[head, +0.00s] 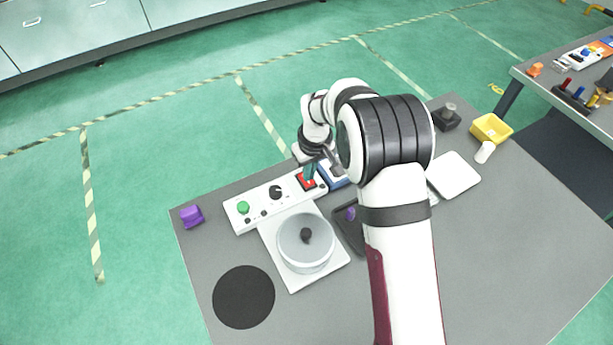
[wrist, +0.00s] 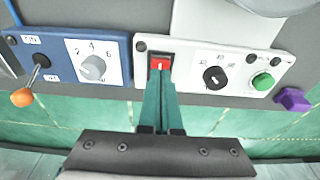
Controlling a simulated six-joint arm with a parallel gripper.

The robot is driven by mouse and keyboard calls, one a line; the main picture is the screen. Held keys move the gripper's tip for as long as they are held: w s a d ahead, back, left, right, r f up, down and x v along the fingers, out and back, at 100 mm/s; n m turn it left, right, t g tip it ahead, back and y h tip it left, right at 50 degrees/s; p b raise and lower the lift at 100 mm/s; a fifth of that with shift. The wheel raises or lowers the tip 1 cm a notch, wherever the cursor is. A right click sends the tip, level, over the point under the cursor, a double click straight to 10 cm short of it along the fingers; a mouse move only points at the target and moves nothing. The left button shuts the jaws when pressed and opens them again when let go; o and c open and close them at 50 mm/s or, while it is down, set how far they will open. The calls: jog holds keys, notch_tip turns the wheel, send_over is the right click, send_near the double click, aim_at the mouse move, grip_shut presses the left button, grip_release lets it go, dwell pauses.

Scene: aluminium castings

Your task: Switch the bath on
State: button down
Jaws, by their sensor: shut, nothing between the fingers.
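A white control panel (head: 262,207) carries a red rocker switch (head: 307,181), a black knob (head: 275,191) and a green button (head: 243,207). A round lidded vessel (head: 305,245) stands on a white base in front of it. My gripper (head: 309,172) is shut and empty, with its teal fingers pointing down at the red switch. In the wrist view the fingertips (wrist: 160,78) overlap the lower part of the red switch (wrist: 160,61); I cannot tell whether they touch it.
A blue panel (wrist: 70,57) with a dial and an orange-tipped lever (wrist: 23,96) adjoins the white panel. A purple block (head: 191,216) stands beyond the white panel's left end. A black disc (head: 243,296) lies at the front left. A yellow bin (head: 491,129) stands at the right.

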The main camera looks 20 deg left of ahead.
jog(key=shift+f, duration=0.8)
jog(key=shift+r, duration=3.55)
jog(key=s+d+r+m, duration=0.4)
jog(key=s+d+r, duration=0.2)
jog(key=d+r, duration=0.25)
jog(key=s+d+r+m, duration=0.1)
jog(key=s+d+m, duration=0.4)
jog(key=s, duration=0.7)
jog(key=s+d+r+m+g, duration=0.1)
jog(key=s+d+m, duration=0.4)
jog(key=s, duration=0.8)
jog(key=shift+d+r+m+y, duration=0.15)
jog(key=shift+d+m+y, duration=0.15)
jog(key=shift+d, duration=0.4)
